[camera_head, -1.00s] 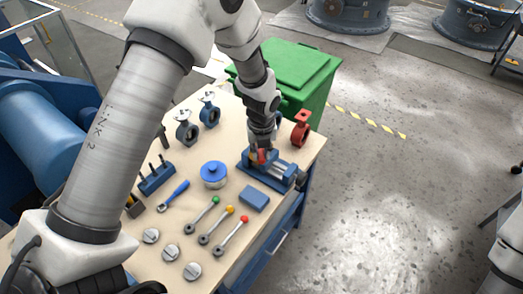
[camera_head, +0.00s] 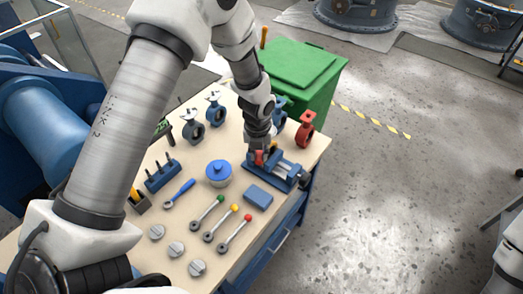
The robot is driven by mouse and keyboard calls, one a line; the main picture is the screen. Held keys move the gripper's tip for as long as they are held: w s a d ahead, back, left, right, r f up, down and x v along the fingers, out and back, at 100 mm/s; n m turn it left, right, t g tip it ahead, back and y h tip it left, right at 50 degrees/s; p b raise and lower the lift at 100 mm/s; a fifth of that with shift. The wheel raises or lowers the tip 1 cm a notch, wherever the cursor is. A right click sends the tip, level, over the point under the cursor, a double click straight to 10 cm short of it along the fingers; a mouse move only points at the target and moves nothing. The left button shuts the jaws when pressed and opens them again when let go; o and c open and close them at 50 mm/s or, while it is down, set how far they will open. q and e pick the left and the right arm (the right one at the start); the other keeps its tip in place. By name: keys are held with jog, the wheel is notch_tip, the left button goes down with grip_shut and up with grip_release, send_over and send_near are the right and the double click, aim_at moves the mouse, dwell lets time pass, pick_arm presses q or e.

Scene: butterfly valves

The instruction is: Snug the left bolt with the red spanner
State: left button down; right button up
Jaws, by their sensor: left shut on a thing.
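My left gripper (camera_head: 262,152) points down over the left end of the blue vise (camera_head: 284,175) near the table's right edge. It is shut on a small red piece, seemingly the red spanner (camera_head: 259,158), of which only a bit shows. A small orange part (camera_head: 274,147) shows beside the fingers. The left bolt cannot be made out; the gripper and wrist cover that spot. Whether the spanner sits on a bolt cannot be told. My right gripper is out of view.
On the table (camera_head: 222,249) are a blue spanner (camera_head: 180,193), a blue-lidded pot (camera_head: 218,173), a blue block (camera_head: 258,196), several levers, grey discs and blue valves. A red valve (camera_head: 305,130) stands behind the vise. A green bin (camera_head: 308,68) stands beyond.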

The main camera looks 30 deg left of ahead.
pick_arm(q)
jog(key=shift+s+f, duration=0.1)
jog(key=shift+s, duration=0.05)
jog(key=shift+s+a+m+p, duration=0.15)
jog(key=shift+a+m+p, duration=0.15)
jog(key=shift+m+p, duration=0.25)
jog(key=shift+a, duration=0.15)
jog(key=shift+s+a+m+p, duration=0.15)
jog(key=shift+a+m+p, duration=0.4)
jog(key=shift+m+p, duration=0.15)
